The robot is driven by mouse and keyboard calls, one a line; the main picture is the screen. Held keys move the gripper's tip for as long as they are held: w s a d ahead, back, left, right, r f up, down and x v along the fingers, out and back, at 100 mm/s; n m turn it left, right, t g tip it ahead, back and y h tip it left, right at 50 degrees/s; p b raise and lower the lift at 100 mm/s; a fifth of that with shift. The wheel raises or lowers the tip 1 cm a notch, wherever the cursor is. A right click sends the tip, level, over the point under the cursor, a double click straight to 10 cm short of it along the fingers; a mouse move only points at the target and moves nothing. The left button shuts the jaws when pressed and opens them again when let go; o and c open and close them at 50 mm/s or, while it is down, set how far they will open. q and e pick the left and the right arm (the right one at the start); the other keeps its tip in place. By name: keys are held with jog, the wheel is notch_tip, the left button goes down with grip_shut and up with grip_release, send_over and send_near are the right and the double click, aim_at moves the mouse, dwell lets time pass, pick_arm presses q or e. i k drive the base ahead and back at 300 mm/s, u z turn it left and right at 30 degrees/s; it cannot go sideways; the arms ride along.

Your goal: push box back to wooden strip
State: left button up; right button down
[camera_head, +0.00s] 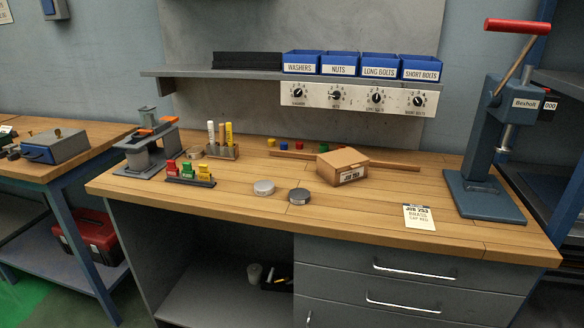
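The box (331,173) is a small brown lidded box with a white job label on its front. It sits on the wooden bench top, right of the middle, turned at a slight angle. The wooden strip (397,166) is a long thin brown bar lying across the bench behind the box. The box hides its middle part. I cannot tell whether the box's back touches the strip. Neither of my grippers is in the head view.
Two round tins, one silver (264,188) and one dark (299,196), lie left of the box. A job card (419,217) lies to the right, before a blue press (480,190). Pen holder (222,151) and coloured-block rack (190,178) stand left. Small coloured blocks lie behind the strip.

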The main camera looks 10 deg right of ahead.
aim_at(324, 170)
jog(key=u, duration=0.95)
jog(key=i, duration=1.15)
jog(key=z, duration=1.1)
